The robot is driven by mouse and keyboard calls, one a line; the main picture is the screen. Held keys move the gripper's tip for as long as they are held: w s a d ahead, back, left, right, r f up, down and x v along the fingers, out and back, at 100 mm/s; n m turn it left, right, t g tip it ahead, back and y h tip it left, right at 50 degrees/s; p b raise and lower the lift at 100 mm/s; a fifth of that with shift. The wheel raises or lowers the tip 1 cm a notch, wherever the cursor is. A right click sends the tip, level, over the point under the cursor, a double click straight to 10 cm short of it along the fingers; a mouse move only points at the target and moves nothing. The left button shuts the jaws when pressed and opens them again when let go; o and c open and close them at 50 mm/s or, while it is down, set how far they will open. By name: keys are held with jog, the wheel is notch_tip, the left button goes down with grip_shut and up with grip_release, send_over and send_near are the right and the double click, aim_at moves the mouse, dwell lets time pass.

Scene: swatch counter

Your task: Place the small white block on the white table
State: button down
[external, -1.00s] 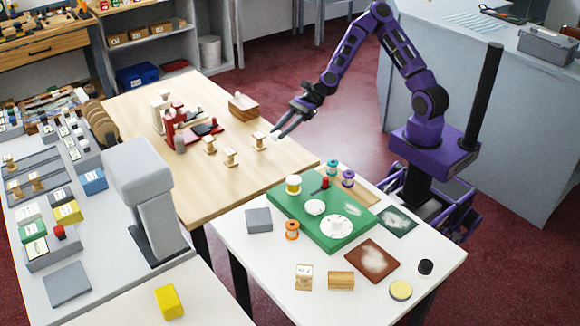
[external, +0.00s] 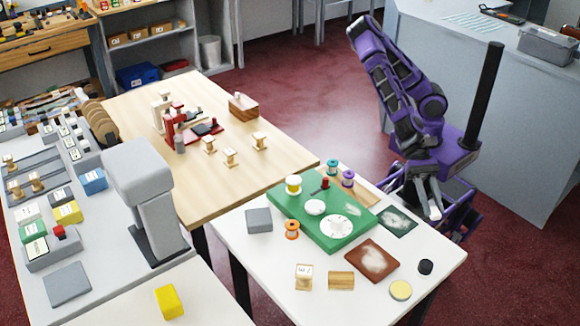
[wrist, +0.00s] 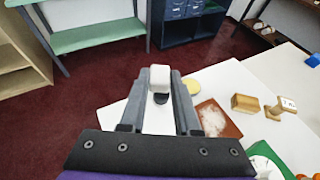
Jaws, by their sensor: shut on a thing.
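The small white block (wrist: 160,76) is between my gripper's fingertips (wrist: 160,82) in the wrist view, and my gripper is shut on it. In the external view my gripper (external: 432,208) points down at the right edge of the white table (external: 262,260), beside its far right corner. The white table also shows in the wrist view (wrist: 228,82), beyond and to the right of the fingers. I cannot tell how high the block is above the tabletop.
The white table bears a green board (external: 290,210), a brown swatch (external: 372,262), a dark green swatch (external: 397,222), a black round piece (external: 426,267), a yellow-topped disc (external: 400,290) and wooden blocks (external: 341,281). Its front left part is clear. A wooden table (external: 250,175) stands behind.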

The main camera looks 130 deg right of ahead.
jog(key=n+g+y, duration=0.1)
jog(key=n+g, duration=0.1)
send_over(443, 251)
jog(key=shift+w+a+f+b, duration=0.1)
jog(key=shift+f+b, duration=0.7)
jog(key=shift+f, duration=2.95)
jog(key=shift+a+f+b, duration=0.1)
jog(key=shift+f+b, duration=0.65)
jog(key=shift+f, duration=3)
jog(key=shift+f, duration=0.1)
jog(key=c, duration=0.6)
grip_release()
jog(key=shift+d+r+m, duration=0.2)
jog(key=shift+d+m, duration=0.05)
jog(key=shift+m, duration=0.05)
jog(key=p+v, duration=0.1)
jog(key=v, duration=0.4)
jog(key=p+v, duration=0.2)
jog(key=v, duration=0.4)
jog(key=shift+s+d+r, duration=0.1)
jog(key=shift+s+d, duration=0.1)
jog(key=shift+s, duration=0.15)
